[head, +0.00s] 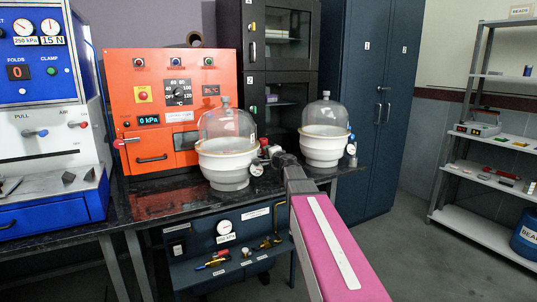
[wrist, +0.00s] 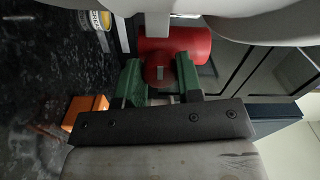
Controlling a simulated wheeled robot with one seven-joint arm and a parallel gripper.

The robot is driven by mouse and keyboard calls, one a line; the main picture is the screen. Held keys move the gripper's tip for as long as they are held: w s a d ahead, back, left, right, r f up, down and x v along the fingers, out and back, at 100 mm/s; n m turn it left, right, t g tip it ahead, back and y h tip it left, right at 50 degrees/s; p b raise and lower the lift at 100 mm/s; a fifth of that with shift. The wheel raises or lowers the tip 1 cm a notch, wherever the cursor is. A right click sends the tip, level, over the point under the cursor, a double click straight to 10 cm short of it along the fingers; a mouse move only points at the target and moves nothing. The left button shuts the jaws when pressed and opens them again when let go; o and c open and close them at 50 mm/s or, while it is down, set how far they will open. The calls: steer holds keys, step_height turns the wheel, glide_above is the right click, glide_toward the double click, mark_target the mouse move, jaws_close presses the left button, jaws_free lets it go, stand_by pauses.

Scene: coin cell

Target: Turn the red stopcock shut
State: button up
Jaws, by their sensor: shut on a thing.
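The red stopcock (wrist: 176,47) fills the upper middle of the wrist view, with a thick red barrel and a smaller red piece below it. My gripper (wrist: 159,68) has its two green fingers on either side of that smaller piece and is shut on it. In the head view, the red stopcock (head: 264,143) shows small at the right side of the left desiccator (head: 226,163), partly hidden. My gripper (head: 278,156) reaches in there between the two desiccators. The stopcock's exact angle cannot be told.
The right desiccator (head: 324,149) stands close to my gripper, with a blue stopcock (head: 351,138). A small gauge (head: 256,169) sits on the left desiccator's front. An orange oven (head: 158,83) and a dark cabinet (head: 266,67) stand behind. The black bench's front strip (head: 165,207) is clear.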

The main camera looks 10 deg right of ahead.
steer(key=o, duration=0.9)
steer(key=shift+s, duration=0.1)
steer(key=v, duration=1)
steer(key=shift+s+d, duration=0.1)
steer(key=shift+s, duration=0.2)
